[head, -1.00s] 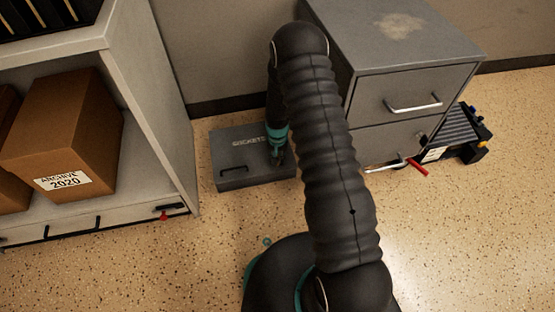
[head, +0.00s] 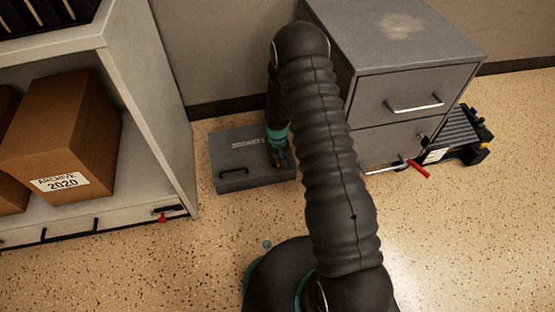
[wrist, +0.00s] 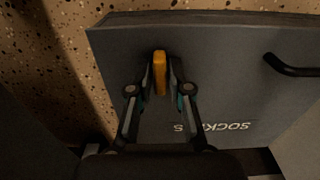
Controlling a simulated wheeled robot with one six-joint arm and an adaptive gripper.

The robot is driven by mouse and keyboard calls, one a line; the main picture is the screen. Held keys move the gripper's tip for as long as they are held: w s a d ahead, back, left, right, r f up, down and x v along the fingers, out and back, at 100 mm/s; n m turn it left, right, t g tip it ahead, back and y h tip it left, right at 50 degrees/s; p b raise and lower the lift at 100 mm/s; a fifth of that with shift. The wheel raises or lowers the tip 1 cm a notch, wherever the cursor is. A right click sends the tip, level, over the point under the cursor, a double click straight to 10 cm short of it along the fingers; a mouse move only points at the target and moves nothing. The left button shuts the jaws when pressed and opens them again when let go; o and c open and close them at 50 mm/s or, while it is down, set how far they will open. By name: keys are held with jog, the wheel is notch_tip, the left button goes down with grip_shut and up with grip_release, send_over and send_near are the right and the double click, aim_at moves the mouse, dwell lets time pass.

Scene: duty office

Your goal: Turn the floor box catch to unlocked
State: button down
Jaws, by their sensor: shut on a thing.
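The floor box (head: 228,182) is a flat grey box on the floor between the shelf and the cabinet, with a SOCKETS label and a black handle. In the wrist view its lid (wrist: 235,75) fills much of the picture and the label is upside down. My gripper (head: 278,160) points down over the box's right part. In the wrist view my gripper (wrist: 161,80) is shut on the orange-yellow catch (wrist: 160,68), a narrow bar that stands lengthwise up the picture. The fingers hide the catch's lower part. In the head view my gripper mostly hides the catch.
A shelf (head: 150,110) with archive boxes (head: 65,130) stands on the left. The speckled floor in front is partly clear.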

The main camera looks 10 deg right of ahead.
aim_at(277, 160)
jog(key=c, duration=1.1)
grip_release()
notch_tip(277, 160, up, 12)
